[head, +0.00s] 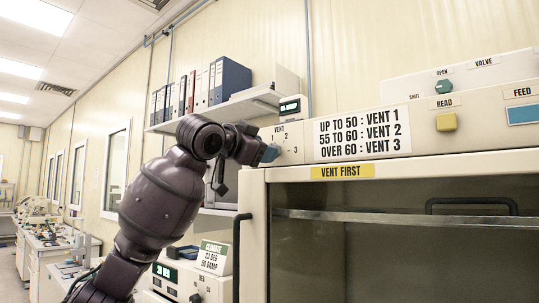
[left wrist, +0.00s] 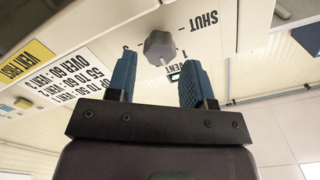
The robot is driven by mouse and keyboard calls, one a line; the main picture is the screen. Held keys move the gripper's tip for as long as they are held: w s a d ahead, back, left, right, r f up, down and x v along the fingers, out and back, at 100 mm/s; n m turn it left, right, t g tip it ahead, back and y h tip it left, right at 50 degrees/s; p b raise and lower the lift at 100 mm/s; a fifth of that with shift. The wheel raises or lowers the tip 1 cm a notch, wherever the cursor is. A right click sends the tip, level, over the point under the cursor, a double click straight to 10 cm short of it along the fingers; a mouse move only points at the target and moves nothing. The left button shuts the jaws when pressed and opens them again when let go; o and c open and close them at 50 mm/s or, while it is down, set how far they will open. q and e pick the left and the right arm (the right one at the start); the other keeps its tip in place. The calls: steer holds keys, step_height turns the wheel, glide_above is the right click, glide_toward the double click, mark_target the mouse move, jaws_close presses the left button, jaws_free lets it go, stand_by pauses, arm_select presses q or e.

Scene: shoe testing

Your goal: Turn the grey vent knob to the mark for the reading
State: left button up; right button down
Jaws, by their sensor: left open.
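The grey vent knob (left wrist: 160,47) is on the cream panel (left wrist: 105,25); the left wrist view shows it upside down between my open left fingertips, with no clear contact. Its pointer direction cannot be told. My left gripper (head: 269,153) hides the knob in the head view, at the vent dial marked 1, 2 and 3. The rule sign (head: 362,133) reads up to 50: vent 1, 55 to 60: vent 2, over 60: vent 3. A small lit display (head: 290,107) stands above the dial, its digits too small to read. My right gripper is out of view.
A green knob (head: 443,86), a yellow read button (head: 446,122) and a blue feed part (head: 522,114) are farther right on the panel. A yellow "vent first" label (head: 342,172) is below the sign. A climate card (head: 213,258) stands lower left. A binder shelf (head: 225,106) is behind my arm.

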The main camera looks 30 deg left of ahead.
arm_select(q)
steer(key=s+b, duration=0.1)
steer(key=s, duration=0.6)
steer(key=shift+a+b, duration=0.25)
steer(key=shift+b, duration=0.05)
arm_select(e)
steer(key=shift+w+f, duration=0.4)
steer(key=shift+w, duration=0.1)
